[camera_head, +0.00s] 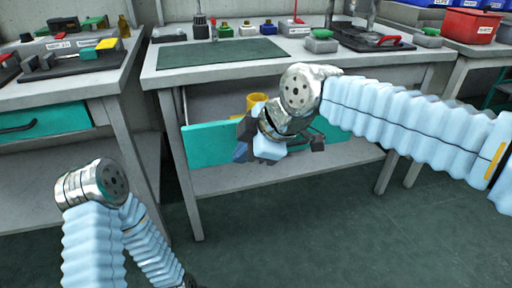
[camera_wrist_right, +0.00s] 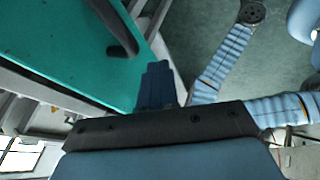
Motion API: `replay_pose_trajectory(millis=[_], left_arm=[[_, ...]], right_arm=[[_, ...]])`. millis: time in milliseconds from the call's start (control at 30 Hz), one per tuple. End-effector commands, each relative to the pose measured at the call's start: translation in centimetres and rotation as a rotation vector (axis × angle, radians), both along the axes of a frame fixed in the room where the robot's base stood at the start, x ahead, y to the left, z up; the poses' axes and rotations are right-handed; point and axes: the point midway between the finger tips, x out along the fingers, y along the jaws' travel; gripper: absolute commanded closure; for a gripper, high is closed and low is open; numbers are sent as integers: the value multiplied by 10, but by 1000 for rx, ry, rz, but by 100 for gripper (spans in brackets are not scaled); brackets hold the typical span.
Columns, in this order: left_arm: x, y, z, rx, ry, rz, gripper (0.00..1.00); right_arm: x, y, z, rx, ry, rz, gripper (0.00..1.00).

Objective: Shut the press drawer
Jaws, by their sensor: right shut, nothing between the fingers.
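The press drawer has a teal front (camera_head: 208,138) and hangs under the middle bench. It stands pulled out, with its inside and a yellow cup-like thing (camera_head: 257,100) showing behind the front. My right gripper (camera_head: 241,152) is at the drawer front, shut and empty. In the right wrist view, the shut dark blue fingers (camera_wrist_right: 157,82) are beside the teal front (camera_wrist_right: 60,45), near its dark handle (camera_wrist_right: 122,38). I cannot tell whether they touch it. My right arm hides part of the drawer in the head view.
The middle bench (camera_head: 162,77) carries a green mat (camera_head: 222,60), small coloured blocks and a dark tray. The left bench has its own teal drawer (camera_head: 45,122), which looks shut. A lower shelf (camera_head: 225,182) runs under the middle bench. The floor in front is clear.

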Motion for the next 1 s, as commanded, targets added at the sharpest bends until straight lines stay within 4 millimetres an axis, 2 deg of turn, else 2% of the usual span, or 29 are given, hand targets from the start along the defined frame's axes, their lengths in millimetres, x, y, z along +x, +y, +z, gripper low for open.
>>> replay_pose_trajectory(millis=[100, 233, 767, 867, 1000], left_arm=[[0, 0, 3, 0, -1, 0, 12], [0, 0, 3, 1, -1, 0, 12], [0, 1, 7, 1, -2, 1, 12], [0, 1, 13, 2, -2, 2, 12], [1, 2, 27, 6, -4, 4, 12]], right_arm=[[15, 5, 1, -1, 0, -1, 100], [24, 7, 2, 1, 1, -2, 100], [31, 9, 2, 0, 1, -1, 100], [40, 12, 4, -1, 2, -2, 100], [63, 19, 5, -2, 3, -3, 100]])
